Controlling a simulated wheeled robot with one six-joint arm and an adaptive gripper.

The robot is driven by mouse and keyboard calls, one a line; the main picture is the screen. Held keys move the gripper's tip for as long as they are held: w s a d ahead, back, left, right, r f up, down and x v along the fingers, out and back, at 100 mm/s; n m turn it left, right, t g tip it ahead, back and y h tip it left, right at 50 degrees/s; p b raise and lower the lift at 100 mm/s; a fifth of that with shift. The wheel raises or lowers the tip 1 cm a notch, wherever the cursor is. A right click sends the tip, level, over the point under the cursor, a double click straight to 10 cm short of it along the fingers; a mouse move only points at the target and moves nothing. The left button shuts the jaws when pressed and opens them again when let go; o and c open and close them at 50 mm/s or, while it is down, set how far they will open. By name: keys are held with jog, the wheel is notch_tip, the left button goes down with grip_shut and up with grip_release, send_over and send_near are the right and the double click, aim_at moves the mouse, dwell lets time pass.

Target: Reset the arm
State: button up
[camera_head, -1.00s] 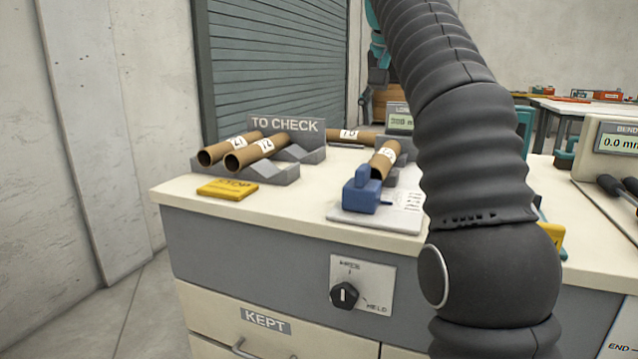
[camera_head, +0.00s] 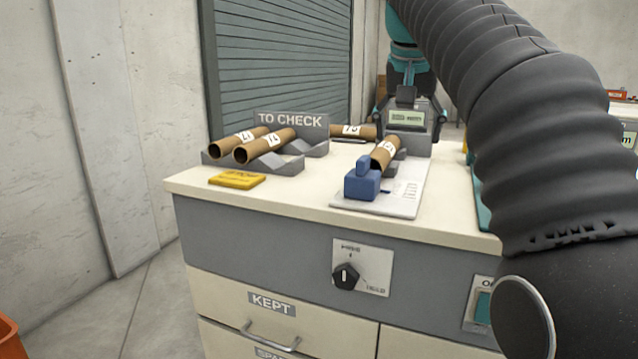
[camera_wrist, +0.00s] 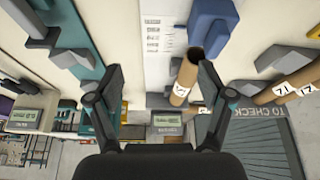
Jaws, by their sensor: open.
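My gripper (camera_wrist: 160,82) is open and empty in the wrist view, its two dark fingers wide apart. In the head view, my gripper (camera_head: 411,116) hangs at the back of the bench, in front of or around a small display unit (camera_head: 407,118); the exact gap cannot be told. My dark ribbed arm crosses the upper right of the head view and hides the bench's right part. A cardboard tube (camera_head: 385,152) lies in a grey cradle behind a blue block (camera_head: 362,182). It also shows beside the right finger in the wrist view (camera_wrist: 186,78).
Two numbered tubes (camera_head: 264,146) lie on the grey TO CHECK rack (camera_head: 291,120) at left. Another tube (camera_head: 352,131) lies behind. A yellow tag (camera_head: 237,180) sits near the front. A black knob (camera_head: 346,276) and KEPT drawer (camera_head: 270,304) are on the bench front.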

jog(key=s+f+n, duration=0.1)
jog(key=s+f, duration=1.1)
jog(key=f, duration=0.4)
jog(key=s+f+n+t+y, duration=0.1)
jog(key=s+f+n, duration=0.1)
jog(key=s+f, duration=1.1)
notch_tip(320, 180, down, 3)
jog(key=shift+s+d+f, duration=0.1)
jog(key=shift+s+d, duration=0.1)
jog(key=shift+d, duration=0.25)
